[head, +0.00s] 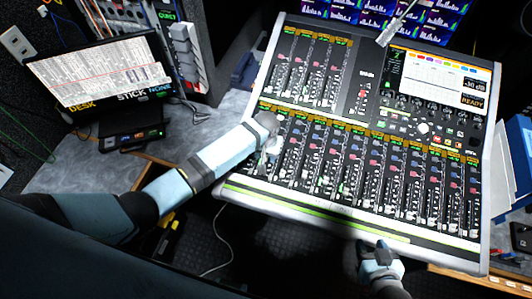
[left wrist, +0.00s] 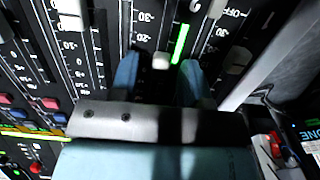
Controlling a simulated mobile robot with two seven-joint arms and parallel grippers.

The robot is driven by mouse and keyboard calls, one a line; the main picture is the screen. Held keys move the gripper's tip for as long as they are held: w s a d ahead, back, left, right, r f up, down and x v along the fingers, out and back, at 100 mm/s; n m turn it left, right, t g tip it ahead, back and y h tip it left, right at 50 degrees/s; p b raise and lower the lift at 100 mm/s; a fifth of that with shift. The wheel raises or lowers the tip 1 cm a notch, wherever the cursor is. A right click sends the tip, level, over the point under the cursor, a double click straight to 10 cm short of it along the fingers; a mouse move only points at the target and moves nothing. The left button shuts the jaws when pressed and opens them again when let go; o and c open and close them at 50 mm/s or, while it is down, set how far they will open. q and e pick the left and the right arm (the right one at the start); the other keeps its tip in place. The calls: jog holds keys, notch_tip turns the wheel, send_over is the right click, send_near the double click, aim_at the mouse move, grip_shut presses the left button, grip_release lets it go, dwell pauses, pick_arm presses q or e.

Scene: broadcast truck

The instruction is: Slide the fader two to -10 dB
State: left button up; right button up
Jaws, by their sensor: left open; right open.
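The mixing console (head: 345,213) has a row of faders along its front. My left gripper (head: 264,160) is over the left end of that row, pointing down. In the left wrist view its two blue fingers (left wrist: 160,80) are open. A white fader cap (left wrist: 161,60) shows between them, below the -20 mark; I cannot tell whether either finger touches it. It appears second from the console's edge, beside a lit green meter (left wrist: 180,43). Another cap (left wrist: 238,60) is nearer the edge. My right gripper (head: 378,253) is open at the console's front edge.
The console screen (head: 440,78) appears to read "-30 dB" and "READY". A lit display (head: 100,70) labelled "DESK" stands at the left, behind a small black box (head: 131,136). A white cable hangs in front. Neighbouring fader caps (left wrist: 72,22) are close by.

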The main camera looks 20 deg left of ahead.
pick_arm(q)
jog(key=shift+r, duration=0.1)
notch_tip(320, 180, up, 14)
jog(key=b, duration=0.1)
jog(key=shift+f, duration=0.2)
jog(key=shift+s+f, duration=0.1)
dwell(0.4)
jog(key=s+f+t+h, duration=0.1)
jog(key=s+f, duration=0.2)
jog(key=s+f+t+h, duration=0.1)
jog(key=s+f+t, duration=0.1)
jog(key=s+f, duration=0.1)
jog(key=s+f+m+t+h, duration=0.1)
jog(key=s+f+t, duration=0.1)
jog(key=s+f, duration=0.2)
jog(key=shift+s+a, duration=0.15)
jog(key=shift+s, duration=0.3)
jog(key=s+t, duration=0.1)
jog(key=s+a+t, duration=0.1)
jog(key=s, duration=0.1)
jog(key=s+a, duration=0.1)
jog(key=s, duration=0.1)
jog(key=shift+f+t, duration=0.3)
jog(key=shift+t, duration=0.1)
jog(key=s+a+r+m+t, duration=0.1)
jog(key=s+a+r+t, duration=0.1)
jog(key=s, duration=0.5)
jog(key=shift+a+r+m+t, duration=0.15)
jog(key=shift+a+m+t, duration=0.15)
jog(key=shift+a+t, duration=0.4)
